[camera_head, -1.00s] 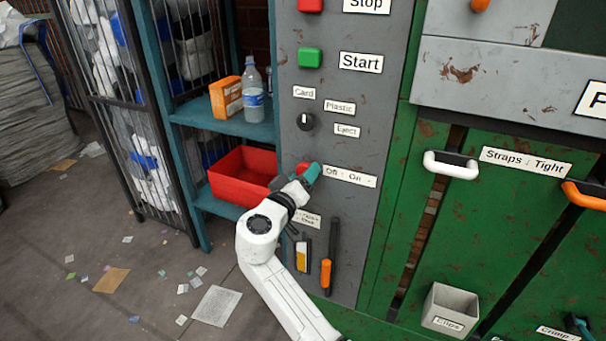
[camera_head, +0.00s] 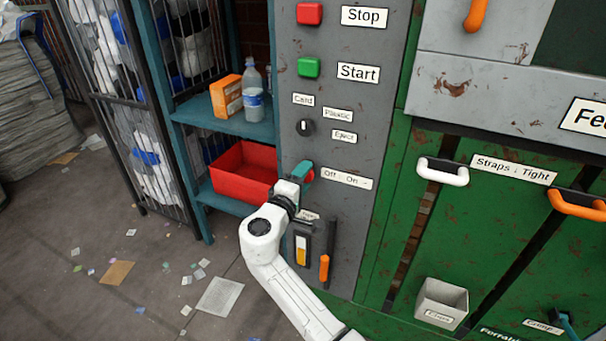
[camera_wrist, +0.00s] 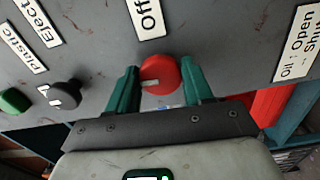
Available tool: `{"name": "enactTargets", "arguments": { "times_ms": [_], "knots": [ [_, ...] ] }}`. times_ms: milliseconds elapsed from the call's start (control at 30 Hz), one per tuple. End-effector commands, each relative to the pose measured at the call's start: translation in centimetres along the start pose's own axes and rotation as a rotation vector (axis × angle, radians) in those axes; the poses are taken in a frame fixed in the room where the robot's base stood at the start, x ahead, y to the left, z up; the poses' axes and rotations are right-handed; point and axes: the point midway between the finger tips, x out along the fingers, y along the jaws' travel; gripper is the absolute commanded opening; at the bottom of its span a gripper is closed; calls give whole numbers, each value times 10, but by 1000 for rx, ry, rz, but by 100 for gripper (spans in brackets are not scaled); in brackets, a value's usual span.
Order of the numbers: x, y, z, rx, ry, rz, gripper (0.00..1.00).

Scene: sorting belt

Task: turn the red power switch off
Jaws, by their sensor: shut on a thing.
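The red power switch (camera_wrist: 160,72) is a round red knob on the grey panel, beside the "Off : On" label (camera_head: 346,178). A pale mark on the knob points left in the wrist view. My gripper (camera_wrist: 160,84) is shut on the knob, with one teal finger on each side. In the head view my gripper (camera_head: 302,172) is at the panel and mostly hides the knob. The label is cut off in the wrist view, where only "Off" shows.
Above on the panel are a black selector knob (camera_head: 305,128), a green Start button (camera_head: 309,67) and a red Stop button (camera_head: 309,14). A red bin (camera_head: 240,183) stands on the shelf close left.

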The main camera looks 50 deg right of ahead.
Motion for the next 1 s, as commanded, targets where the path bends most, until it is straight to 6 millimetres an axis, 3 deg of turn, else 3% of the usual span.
{"name": "enactTargets", "arguments": {
  "times_ms": [700, 733, 1000],
  "knots": [
    [-1, 0, -2, -74, 6, 0, 20],
    [-1, 0, -2, -73, 6, 0, 53],
    [0, 0, -1, -72, 3, 0, 75]
  ]
}}
